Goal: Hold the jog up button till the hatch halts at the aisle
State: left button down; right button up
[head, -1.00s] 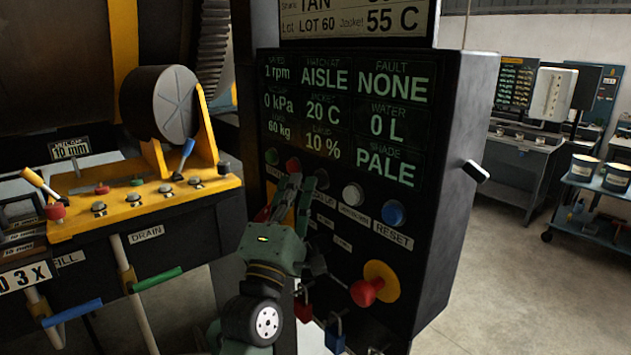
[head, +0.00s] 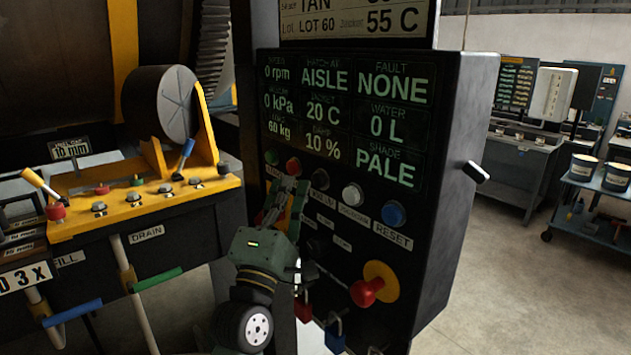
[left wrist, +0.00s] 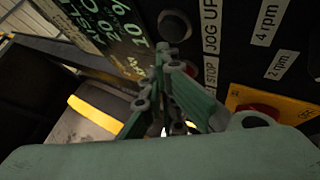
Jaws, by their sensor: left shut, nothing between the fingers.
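The jog up button is a black round button (head: 320,179) in the upper button row of the panel, with nothing over it in the head view. In the left wrist view the black button (left wrist: 174,25) sits beside the JOG UP label (left wrist: 210,25). My left gripper (head: 288,190) is shut and empty, just left of this button and below the red button (head: 293,166). Its fingertips (left wrist: 166,58) are near the STOP label; I cannot tell whether they touch the panel. The display (head: 335,115) reads 0 rpm, hatch at AISLE, fault NONE. My right gripper is not in view.
A white button (head: 352,194) and a blue reset button (head: 393,213) continue the row. A red knob (head: 366,291) juts from the panel below, with padlocks (head: 335,337) hanging lower. A yellow valve shelf (head: 140,200) stands left.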

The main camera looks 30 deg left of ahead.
pick_arm(q)
jog(key=shift+s+a, duration=0.35)
jog(key=shift+s, duration=0.4)
jog(key=shift+s+a, duration=0.3)
jog(key=shift+s, duration=0.5)
jog(key=shift+s+a, duration=0.35)
jog(key=shift+s, duration=0.4)
